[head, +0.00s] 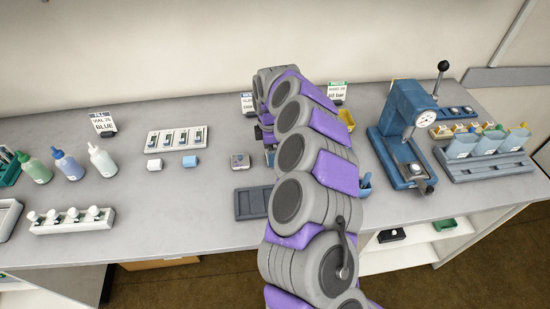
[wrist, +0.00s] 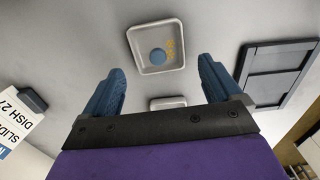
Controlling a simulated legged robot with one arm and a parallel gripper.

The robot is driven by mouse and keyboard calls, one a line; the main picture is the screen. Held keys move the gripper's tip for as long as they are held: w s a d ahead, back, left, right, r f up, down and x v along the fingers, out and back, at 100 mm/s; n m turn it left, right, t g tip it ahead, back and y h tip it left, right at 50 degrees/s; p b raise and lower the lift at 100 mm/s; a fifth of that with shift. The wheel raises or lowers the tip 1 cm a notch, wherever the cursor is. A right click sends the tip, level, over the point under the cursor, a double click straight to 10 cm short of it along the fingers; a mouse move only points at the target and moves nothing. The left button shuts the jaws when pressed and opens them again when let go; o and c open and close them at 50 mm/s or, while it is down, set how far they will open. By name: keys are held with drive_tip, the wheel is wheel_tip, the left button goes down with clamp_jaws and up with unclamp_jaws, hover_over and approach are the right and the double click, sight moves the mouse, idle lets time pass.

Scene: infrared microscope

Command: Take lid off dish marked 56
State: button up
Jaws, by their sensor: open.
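A square pale dish (wrist: 135,35) with a round blue knob (wrist: 157,57) lies beyond my fingertips in the wrist view. Yellow marks beside the knob are too small to read for certain. A second pale dish (wrist: 167,102) shows partly between the fingers, its lower part hidden by the gripper body. My gripper (wrist: 161,72) is open, its two blue fingers apart with nothing between them touching. In the head view a small square dish (head: 240,160) sits on the bench just left of my arm. My arm hides the bench behind it.
A dark tray (head: 243,205) lies near the front edge, also at right in the wrist view (wrist: 248,78). A sign (wrist: 18,118) reading DISH 27 stands at left. A blue press (head: 395,125) stands right of my arm.

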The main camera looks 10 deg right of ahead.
drive_tip(key=shift+f, duration=0.55)
drive_tip(key=shift+c, duration=0.4)
drive_tip(key=c, duration=1)
